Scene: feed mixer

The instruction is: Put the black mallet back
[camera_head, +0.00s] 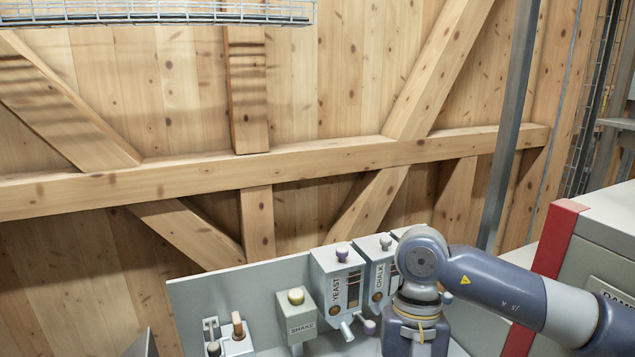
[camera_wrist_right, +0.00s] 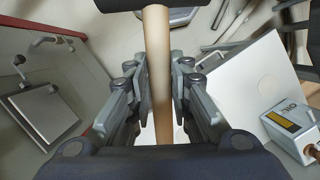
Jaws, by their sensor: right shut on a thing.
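The black mallet shows in the right wrist view, with a pale wooden handle (camera_wrist_right: 156,32) and a dark head (camera_wrist_right: 130,4) cut off by the top edge. My right gripper (camera_wrist_right: 160,70) is shut on the handle, with one finger on each side of it. The lower end of the handle is hidden behind the gripper body. In the head view my right arm reaches in from the right and bends down; its gripper and the mallet are below the frame. My left gripper is not in view.
Yeast (camera_head: 338,285) and chalk (camera_head: 379,272) dispensers and a shake box (camera_head: 296,317) line a grey back panel (camera_head: 235,291). A small holder with short handles (camera_head: 237,325) stands at its left. A red-edged grey machine (camera_head: 590,235) is at the right, a wire tray (camera_head: 155,12) overhead.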

